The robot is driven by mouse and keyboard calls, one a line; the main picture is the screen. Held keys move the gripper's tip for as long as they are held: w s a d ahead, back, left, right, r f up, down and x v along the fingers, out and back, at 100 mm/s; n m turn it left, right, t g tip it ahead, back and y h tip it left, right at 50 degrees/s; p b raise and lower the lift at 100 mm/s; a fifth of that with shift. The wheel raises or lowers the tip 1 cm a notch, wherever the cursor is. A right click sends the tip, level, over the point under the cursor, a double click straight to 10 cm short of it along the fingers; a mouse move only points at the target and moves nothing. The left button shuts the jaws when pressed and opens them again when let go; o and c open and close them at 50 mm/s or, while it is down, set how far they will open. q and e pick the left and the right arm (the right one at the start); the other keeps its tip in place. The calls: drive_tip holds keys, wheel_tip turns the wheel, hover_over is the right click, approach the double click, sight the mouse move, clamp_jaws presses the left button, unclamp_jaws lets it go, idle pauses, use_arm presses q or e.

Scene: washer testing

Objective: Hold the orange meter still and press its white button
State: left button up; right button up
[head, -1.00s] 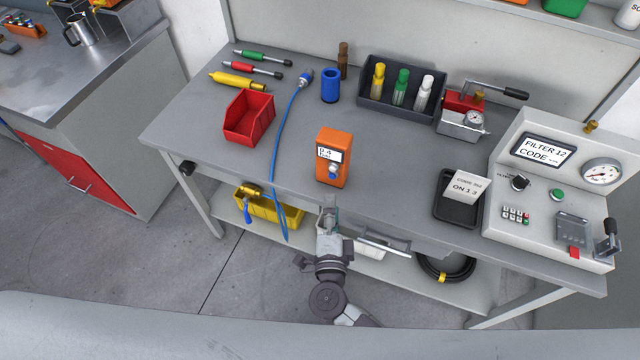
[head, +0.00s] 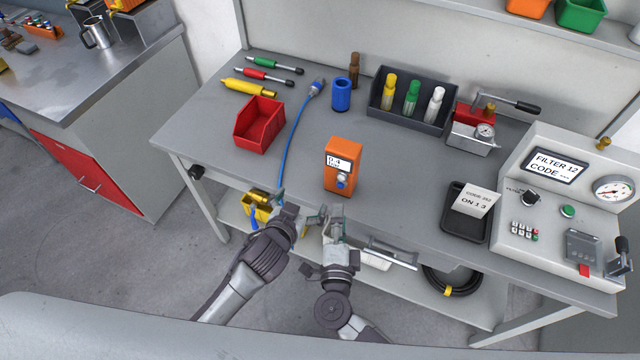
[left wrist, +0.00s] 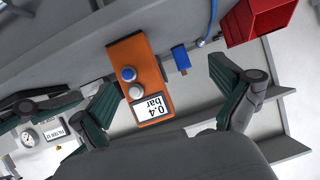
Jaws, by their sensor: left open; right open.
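The orange meter (head: 343,164) stands upright near the front edge of the bench. Its display reads 0.4 bar. In the left wrist view the meter (left wrist: 128,55) appears upside down, between my open fingers but farther off. Its white button (left wrist: 136,91) shows between the display and a blue round part (left wrist: 129,74). My left gripper (head: 290,208) is open and empty, in front of the bench edge, left of and nearer than the meter. Its fingers (left wrist: 162,85) touch nothing. My right gripper (head: 332,213) is open and empty, just in front of the bench edge below the meter.
A red bin (head: 260,125) and a blue hose (head: 289,135) lie left of the meter. A blue cylinder (head: 341,95) and a bottle rack (head: 405,110) stand behind. A black tray (head: 460,222) and the test panel (head: 550,215) are at right. Bench around the meter is clear.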

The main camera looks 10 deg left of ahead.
use_arm(q)
drive_tip(key=t, duration=0.1)
approach(339, 159)
drive_tip(key=w+a+f, duration=0.1)
drive_tip(key=a+f, duration=0.1)
drive_tip(key=a, duration=0.2)
drive_tip(key=s+d+r+h, duration=0.2)
drive_tip(key=d, duration=0.1)
drive_tip(key=x, duration=1.3)
drive_tip(key=shift+w+a+f, duration=0.1)
drive_tip(key=shift+w+a, duration=0.15)
drive_tip(key=shift+w, duration=0.05)
drive_tip(key=shift+c, duration=0.3)
drive_tip(key=c, duration=1.6)
use_arm(e)
clamp_jaws()
drive_tip(key=shift+a, duration=0.1)
